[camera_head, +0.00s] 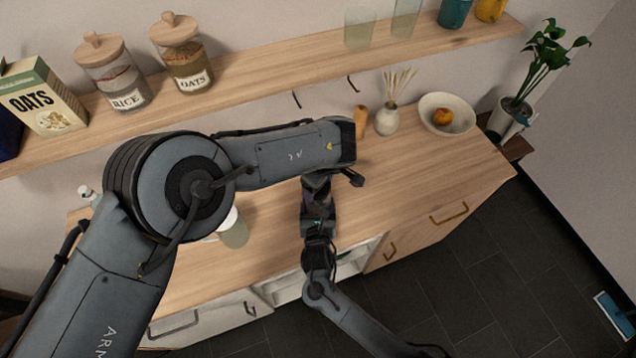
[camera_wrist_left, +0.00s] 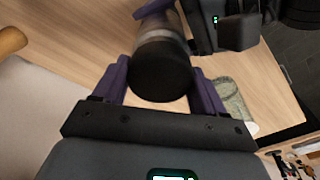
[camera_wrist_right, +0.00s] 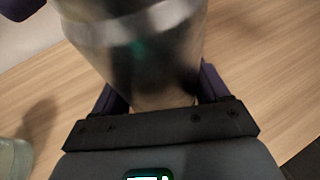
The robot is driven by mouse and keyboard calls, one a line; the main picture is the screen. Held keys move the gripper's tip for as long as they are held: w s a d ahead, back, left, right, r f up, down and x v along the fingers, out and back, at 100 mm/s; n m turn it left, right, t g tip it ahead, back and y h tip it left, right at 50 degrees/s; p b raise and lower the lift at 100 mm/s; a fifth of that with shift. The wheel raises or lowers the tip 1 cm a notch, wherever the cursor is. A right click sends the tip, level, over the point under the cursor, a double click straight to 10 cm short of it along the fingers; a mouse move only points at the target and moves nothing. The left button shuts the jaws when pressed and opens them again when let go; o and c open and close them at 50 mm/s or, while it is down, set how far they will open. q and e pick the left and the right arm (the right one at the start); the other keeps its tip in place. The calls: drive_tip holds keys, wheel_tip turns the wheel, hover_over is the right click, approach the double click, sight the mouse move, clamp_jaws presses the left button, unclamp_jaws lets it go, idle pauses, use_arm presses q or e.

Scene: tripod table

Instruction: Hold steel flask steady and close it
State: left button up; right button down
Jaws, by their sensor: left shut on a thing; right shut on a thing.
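The steel flask (camera_wrist_right: 140,45) fills the upper middle of the right wrist view, blurred and shiny. My right gripper (camera_wrist_right: 160,90) is shut on its body, one finger on each side. In the left wrist view the black lid (camera_wrist_left: 162,78) lies between the purple fingers of my left gripper (camera_wrist_left: 160,72), which is shut on it. The lid lines up with the flask's end; I cannot tell whether it is fully seated. In the head view the arms meet above the counter's middle, hiding most of the flask and lid.
The wooden counter (camera_head: 420,185) is clear to the right up to a white bowl (camera_head: 448,114) with a fruit and a reed vase (camera_head: 387,119). A pale green glass (camera_head: 233,230) stands left of the grippers. A shelf (camera_head: 270,68) with jars runs behind.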

use_arm(q)
drive_tip(key=m, duration=0.6)
drive_tip(key=shift+t+h, duration=0.3)
drive_tip(key=o, duration=1)
drive_tip(key=shift+o, duration=0.2)
drive_tip(key=shift+r, duration=2.25)
